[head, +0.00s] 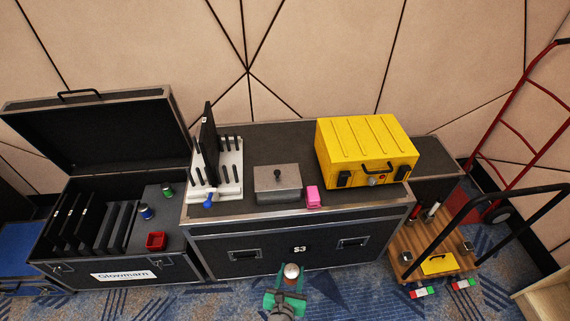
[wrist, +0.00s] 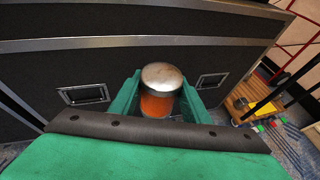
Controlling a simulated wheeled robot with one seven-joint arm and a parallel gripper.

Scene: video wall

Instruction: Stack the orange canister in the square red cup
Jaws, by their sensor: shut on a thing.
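My gripper (head: 291,282) has green fingers and is shut on the orange canister (wrist: 158,104), which has a pale metallic lid. The canister is upright between the fingers in the wrist view. In the head view its round lid (head: 291,270) shows in front of the black case marked S3, apart from it. The square red cup (head: 156,241) stands at the front right of the open black case at the left, well to the left of my gripper. The cup is outside the wrist view.
A blue canister (head: 145,212) and a green one (head: 167,190) stand near the cup. The S3 case (head: 245,243) bears a grey lidded box (head: 278,184), a pink block (head: 312,197), a white rack (head: 229,178) and a yellow case (head: 366,150). A wooden cart (head: 425,240) stands at right.

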